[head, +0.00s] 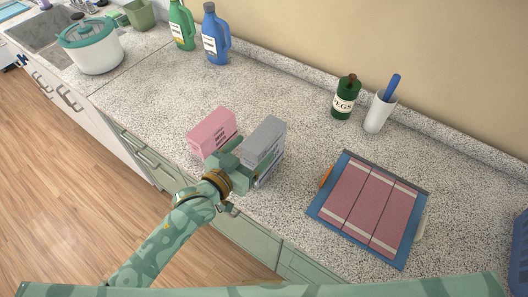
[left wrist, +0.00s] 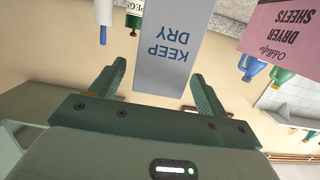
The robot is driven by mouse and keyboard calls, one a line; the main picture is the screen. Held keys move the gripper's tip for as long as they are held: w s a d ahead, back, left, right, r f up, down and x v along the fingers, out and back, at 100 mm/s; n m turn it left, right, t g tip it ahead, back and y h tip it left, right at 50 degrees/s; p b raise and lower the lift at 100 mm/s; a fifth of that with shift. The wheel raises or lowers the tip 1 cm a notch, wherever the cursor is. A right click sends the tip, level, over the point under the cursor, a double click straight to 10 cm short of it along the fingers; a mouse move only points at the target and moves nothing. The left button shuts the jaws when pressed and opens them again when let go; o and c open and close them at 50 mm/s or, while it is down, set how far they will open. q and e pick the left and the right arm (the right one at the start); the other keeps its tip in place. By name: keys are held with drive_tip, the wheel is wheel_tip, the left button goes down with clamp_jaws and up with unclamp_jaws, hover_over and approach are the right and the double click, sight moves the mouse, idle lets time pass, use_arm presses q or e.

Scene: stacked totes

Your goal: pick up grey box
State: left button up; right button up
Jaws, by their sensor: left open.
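The grey box (head: 266,138) stands upright on the speckled counter near its front edge, just right of a pink box. In the left wrist view the grey box (left wrist: 168,45) shows a face with "KEEP DRY" printed in blue, upside down. My left gripper (head: 242,164) is at the front side of the grey box. In the left wrist view its two fingers (left wrist: 154,76) are spread wide, with the lower end of the box's face between them and gaps visible on both sides. The gripper hides part of the box in the head view. My right gripper is not in view.
The pink dryer-sheets box (head: 212,131) stands close beside my left gripper. A blue-edged tray with pink panels (head: 313,212) lies to the right. A dark green bottle (head: 345,98) and white cup (head: 377,115) stand at the back. Counter space behind the boxes is clear.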

sight(261, 141)
use_arm(q)
drive_tip(key=x, duration=0.4)
drive_tip(key=shift+w+d, duration=0.25)
drive_tip(key=shift+s, duration=0.1)
drive_tip(key=shift+a, duration=0.1)
drive_tip(key=c, duration=1.4)
drive_tip(key=shift+r, duration=0.1)
clamp_jaws()
